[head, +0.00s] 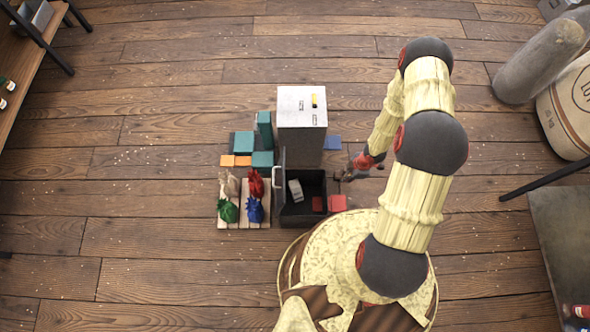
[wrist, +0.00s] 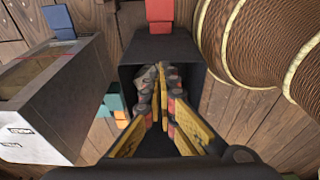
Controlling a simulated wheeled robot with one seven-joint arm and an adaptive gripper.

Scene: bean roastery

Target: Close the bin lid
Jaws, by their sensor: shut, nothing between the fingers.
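The dark bin (head: 302,215) stands open on the floor in the head view. Its lid (head: 281,165) stands raised along the bin's left side, with a pale handle bar (head: 263,179) on its outer side. A small whitish block (head: 295,190) lies inside. My gripper (head: 341,177) is at the bin's right edge, on the side away from the lid. In the wrist view, my gripper (wrist: 161,72) has its fingers together and empty, in front of the dark bin (wrist: 158,47). Whether the fingers touch the bin cannot be told, and the lid is not clear there.
A tall white-topped cabinet (head: 301,106) stands behind the bin. Teal boxes (head: 244,142) and a tray with red, green, blue and tan bundles (head: 229,187) sit to the left. Red blocks (head: 337,202) lie at the right. Open floor lies further left.

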